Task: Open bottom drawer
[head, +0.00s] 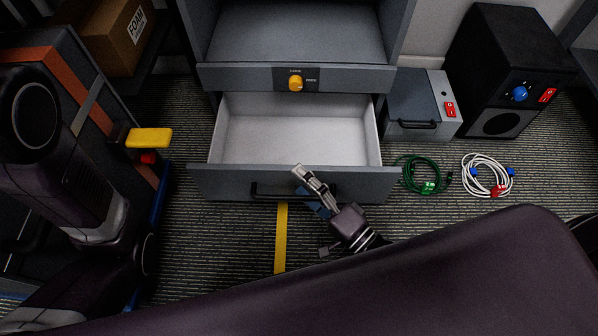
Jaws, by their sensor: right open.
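The bottom drawer (225,180) of the grey cabinet is pulled well out, and its pale inside (295,130) looks empty. Its front carries a dark bar handle (262,194). My right gripper (313,190) is open at the right part of the handle, with one finger overlapping the drawer front near its top edge. I cannot tell whether it touches the handle, since the fingers cover that end. My left arm shows at the left, but its gripper is not in view.
Above the drawer is a panel with a yellow knob (295,83). A green cable (422,175) and a white cable (488,175) lie on the carpet at the right, near a grey box (415,100) and a black speaker (510,60). A cardboard box (115,35) sits upper left.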

